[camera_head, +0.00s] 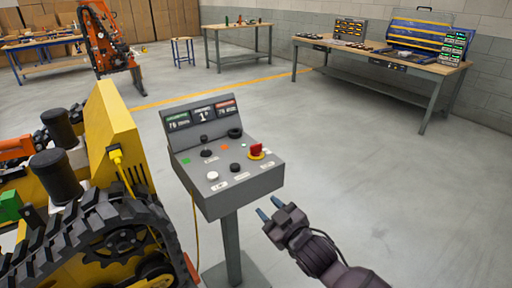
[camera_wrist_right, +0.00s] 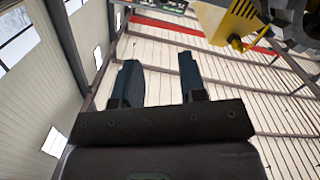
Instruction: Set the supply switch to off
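A grey control console (camera_head: 232,187) stands on a post in the middle of the head view. My left gripper is not in view.
A yellow tracked carrier (camera_head: 118,130) with a black track (camera_head: 100,235) stands close on the console's left. A display panel (camera_head: 203,115) rises at the console's back. Workbenches (camera_head: 375,62) stand along the far wall. The floor to the right is clear.

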